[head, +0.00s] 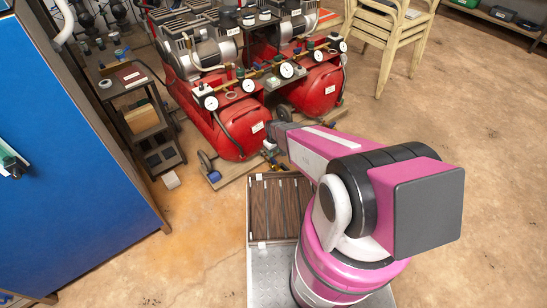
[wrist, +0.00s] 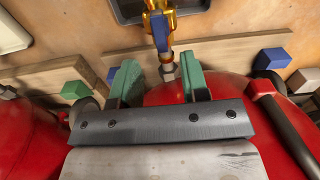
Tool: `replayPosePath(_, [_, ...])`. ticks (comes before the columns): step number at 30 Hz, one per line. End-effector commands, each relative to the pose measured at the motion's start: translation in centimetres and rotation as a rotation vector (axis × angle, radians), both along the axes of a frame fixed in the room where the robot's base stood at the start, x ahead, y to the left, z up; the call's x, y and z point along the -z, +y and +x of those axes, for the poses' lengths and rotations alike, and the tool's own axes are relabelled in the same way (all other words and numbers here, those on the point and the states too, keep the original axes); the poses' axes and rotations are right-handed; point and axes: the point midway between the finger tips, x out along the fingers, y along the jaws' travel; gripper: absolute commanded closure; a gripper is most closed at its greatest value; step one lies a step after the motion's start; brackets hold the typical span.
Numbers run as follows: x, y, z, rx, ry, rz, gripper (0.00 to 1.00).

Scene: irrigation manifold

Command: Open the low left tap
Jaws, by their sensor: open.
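A tap with a brass body (wrist: 157,6) and a blue lever (wrist: 161,32) is at the top middle of the wrist view, above a steel fitting (wrist: 168,70) on a red tank (wrist: 228,70). The lever appears roughly in line with the fitting. My gripper (wrist: 159,67) is open, its two green fingers on either side of the fitting, with the lever just beyond the tips. I see no contact; the depth is hard to judge. In the head view my gripper (head: 273,143) is small, low beside the front of the red tanks, and the tap is hard to make out.
Red compressor tanks (head: 310,90) with a row of gauges (head: 286,70) stand behind my gripper. A grey tray (wrist: 195,8) lies beyond the tap. Wooden boards (wrist: 222,48) and a blue block (wrist: 272,59) are close by. A blue cabinet (head: 65,150) stands left; floor is clear at right.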

Motion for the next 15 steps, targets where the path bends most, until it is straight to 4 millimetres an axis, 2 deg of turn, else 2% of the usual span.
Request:
replayPosePath(1, [-1.2,0.0,-0.1,0.0,-0.002,0.0,0.58])
replayPosePath(6, [-3.4,0.0,-0.1,-0.001,-0.001,0.0,0.58])
replayPosePath(15, [-4.5,0.0,0.0,-0.001,0.001,-0.001,0.58])
